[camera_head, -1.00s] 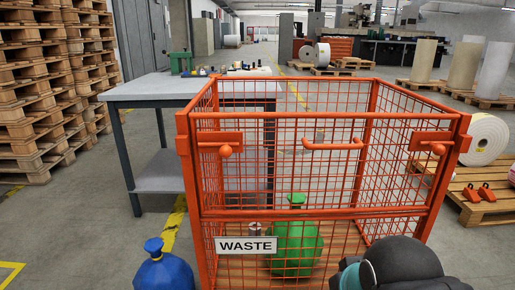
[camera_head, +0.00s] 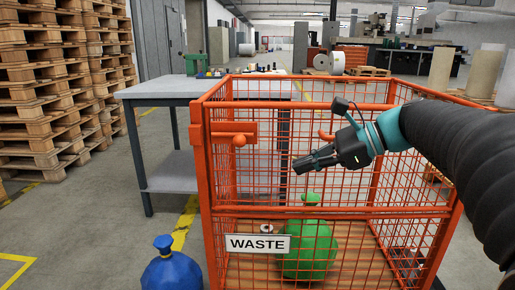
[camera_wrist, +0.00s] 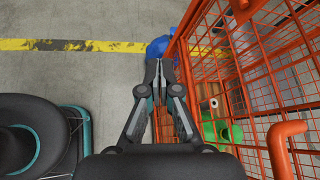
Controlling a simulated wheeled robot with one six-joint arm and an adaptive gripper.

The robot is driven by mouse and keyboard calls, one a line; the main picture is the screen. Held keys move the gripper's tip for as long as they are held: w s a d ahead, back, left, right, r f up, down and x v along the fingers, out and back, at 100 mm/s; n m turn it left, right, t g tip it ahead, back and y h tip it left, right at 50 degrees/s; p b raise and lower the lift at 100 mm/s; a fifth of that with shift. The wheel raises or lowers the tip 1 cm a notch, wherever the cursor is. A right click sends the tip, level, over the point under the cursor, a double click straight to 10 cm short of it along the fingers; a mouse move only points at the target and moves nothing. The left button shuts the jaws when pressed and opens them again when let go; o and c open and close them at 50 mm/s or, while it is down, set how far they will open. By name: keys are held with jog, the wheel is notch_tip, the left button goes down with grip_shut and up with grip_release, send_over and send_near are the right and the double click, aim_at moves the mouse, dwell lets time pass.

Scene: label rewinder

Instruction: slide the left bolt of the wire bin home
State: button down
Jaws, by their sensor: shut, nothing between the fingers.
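The wire bin (camera_head: 330,211) is an orange mesh cage with a WASTE sign. Its left bolt (camera_head: 239,140) shows as an orange round knob on a plate at the upper left of the front. How far the bolt is slid is too small to tell. My gripper (camera_head: 298,164) is in front of the bin, to the right of and a little below the knob, apart from it. Its dark fingers are shut and empty, pointing left. The shut fingers also show in the wrist view (camera_wrist: 161,78), beside the bin frame. The right bolt is hidden behind my arm.
The bin's orange handle (camera_wrist: 284,145) sticks out close to my gripper. A table (camera_head: 165,90) and stacked pallets (camera_head: 60,95) stand behind left.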

aim_at(257, 139)
jog(key=w+d+r+m+y, duration=0.3)
jog(key=w+r, duration=0.1)
jog(key=w, duration=0.1)
jog(key=shift+w+d+r+y+b, duration=0.3)
jog(key=shift+w+r+b, duration=0.05)
jog(key=shift+r+b, duration=0.05)
jog(key=b+x, duration=0.1)
jog(key=x, duration=1.3)
jog(key=shift+b, duration=0.35)
jog(key=shift+w, duration=0.1)
